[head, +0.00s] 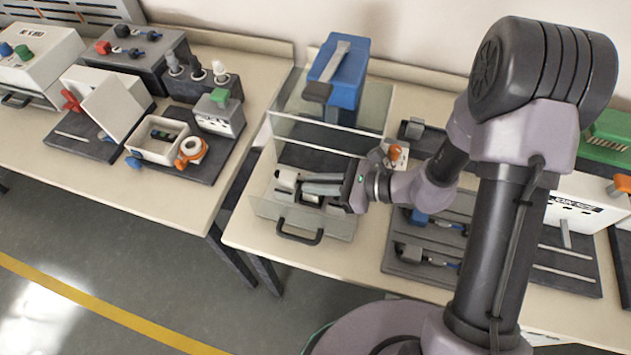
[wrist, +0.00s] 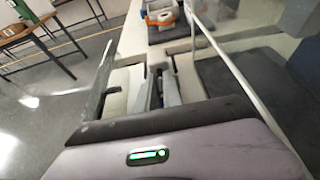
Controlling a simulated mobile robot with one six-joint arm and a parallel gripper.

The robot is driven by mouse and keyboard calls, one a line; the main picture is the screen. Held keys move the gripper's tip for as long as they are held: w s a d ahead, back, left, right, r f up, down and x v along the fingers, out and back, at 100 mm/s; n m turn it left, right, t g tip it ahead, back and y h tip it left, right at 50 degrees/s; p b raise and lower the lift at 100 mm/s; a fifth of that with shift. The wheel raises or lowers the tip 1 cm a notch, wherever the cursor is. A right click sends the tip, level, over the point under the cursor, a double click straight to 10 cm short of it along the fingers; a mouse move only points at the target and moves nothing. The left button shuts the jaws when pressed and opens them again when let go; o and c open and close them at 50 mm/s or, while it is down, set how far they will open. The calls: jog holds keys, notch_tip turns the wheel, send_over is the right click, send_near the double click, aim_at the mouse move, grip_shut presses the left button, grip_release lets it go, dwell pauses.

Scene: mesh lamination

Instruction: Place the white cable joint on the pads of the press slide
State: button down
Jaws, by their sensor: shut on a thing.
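The press (head: 338,75) has a blue head and clear guard panels around its lower part. Its slide shows a dark handle (head: 300,232) at the front. My gripper (head: 303,186) is low inside the clear panels, over the slide. It is shut on the white cable joint (head: 286,179), whose pale end shows left of the fingers. In the wrist view, pale parts lie around the dark fingers (wrist: 155,90). The gripper hides most of the pads, and I cannot tell whether the joint touches them.
A clear panel edge (wrist: 225,65) runs close beside my gripper in the wrist view. A small box with an orange button (head: 396,154) stands right of the press. Fixtures with cables (head: 425,255) lie further right. Another bench with devices (head: 150,195) stands left, across a gap.

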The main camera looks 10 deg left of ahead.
jog(key=shift+s+f, duration=0.1)
jog(key=shift+f, duration=0.15)
jog(key=c, duration=1.4)
grip_release()
jog(key=shift+s+d+f, duration=0.1)
jog(key=shift+s, duration=0.05)
jog(key=w+r+p+v, duration=0.1)
jog(key=p+v, duration=0.4)
jog(key=v, duration=1.2)
notch_tip(320, 180, up, 7)
jog(key=p, duration=0.5)
jog(key=shift+s+p, duration=0.3)
jog(key=shift+s, duration=0.05)
jog(key=shift+d, duration=0.1)
jog(key=s+d+r+n+t+h+b, duration=0.2)
jog(key=s+r+n+t+h+b, duration=0.2)
jog(key=s+r+n+h, duration=0.7)
jog(key=r+n+b, duration=0.1)
jog(key=n+b, duration=0.1)
jog(key=n, duration=0.1)
jog(key=shift+d+r+t+h, duration=0.25)
jog(key=shift+d+t+h, duration=0.05)
jog(key=shift+d+t, duration=0.1)
